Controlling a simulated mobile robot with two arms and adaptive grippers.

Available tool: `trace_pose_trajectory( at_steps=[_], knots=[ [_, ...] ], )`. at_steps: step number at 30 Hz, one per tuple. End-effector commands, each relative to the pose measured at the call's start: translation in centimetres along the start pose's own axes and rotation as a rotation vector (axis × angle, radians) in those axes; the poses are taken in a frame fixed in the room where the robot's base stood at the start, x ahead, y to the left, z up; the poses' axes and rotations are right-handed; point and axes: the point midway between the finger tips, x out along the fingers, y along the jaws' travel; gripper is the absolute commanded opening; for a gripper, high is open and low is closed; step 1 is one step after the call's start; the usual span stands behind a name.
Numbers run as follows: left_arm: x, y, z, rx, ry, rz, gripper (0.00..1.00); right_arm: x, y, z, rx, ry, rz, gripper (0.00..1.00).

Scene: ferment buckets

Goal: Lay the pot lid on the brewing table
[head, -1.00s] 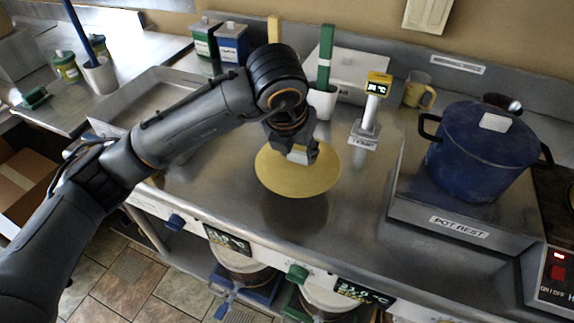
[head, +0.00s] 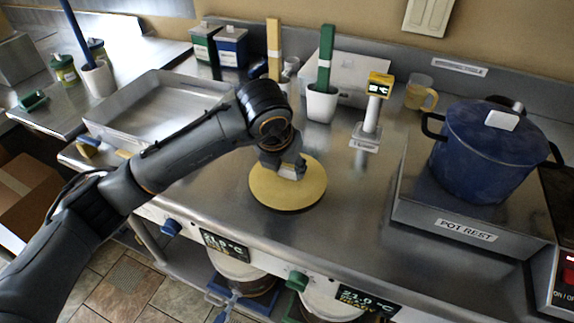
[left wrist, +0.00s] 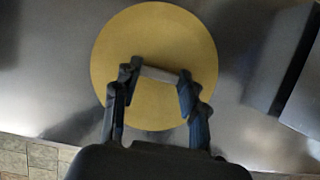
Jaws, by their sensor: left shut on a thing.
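The pot lid, a round yellow disc (head: 272,193) with a grey bar handle, lies flat at or just above the steel brewing table (head: 370,215). Any small gap under it is hard to tell; only a thin dark edge shows along its front. My left gripper (head: 287,170) is above the lid's middle, shut on its handle. The left wrist view shows the lid (left wrist: 150,112) with the handle bar between the fingers (left wrist: 156,80). My right gripper is not in view.
A blue pot (head: 480,160) stands on the pot rest (head: 425,208) at the right. A yellow-topped display stand (head: 370,120), a white cup (head: 322,103) and a mug (head: 420,94) stand behind. A steel tray (head: 150,105) is at the left. Bare table lies between lid and pot rest.

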Motion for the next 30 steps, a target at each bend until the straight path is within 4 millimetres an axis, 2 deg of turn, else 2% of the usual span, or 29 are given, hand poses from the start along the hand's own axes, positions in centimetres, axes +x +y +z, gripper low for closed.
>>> trace_pose_trajectory(
  at_steps=[1, 3, 4, 13, 17, 30],
  knots=[
    [0.1, 0.0, 0.0, 0.000, 0.000, 0.000, 0.49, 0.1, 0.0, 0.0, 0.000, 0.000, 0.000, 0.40],
    [0.1, 0.0, 0.0, 0.000, 0.000, 0.000, 0.63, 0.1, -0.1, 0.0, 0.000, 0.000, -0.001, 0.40],
    [0.1, 0.0, 0.0, 0.000, 0.001, 0.000, 0.65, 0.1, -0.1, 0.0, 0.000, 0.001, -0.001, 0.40],
    [0.0, 0.0, 0.0, 0.000, 0.000, 0.001, 0.65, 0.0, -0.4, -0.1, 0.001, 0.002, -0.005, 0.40],
    [-0.8, 0.0, 0.1, 0.000, -0.002, 0.001, 0.65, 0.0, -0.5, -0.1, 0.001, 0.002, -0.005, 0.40],
    [-9.5, 0.0, 0.1, 0.001, -0.004, 0.001, 0.65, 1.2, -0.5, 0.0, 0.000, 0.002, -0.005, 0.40]
  ],
)
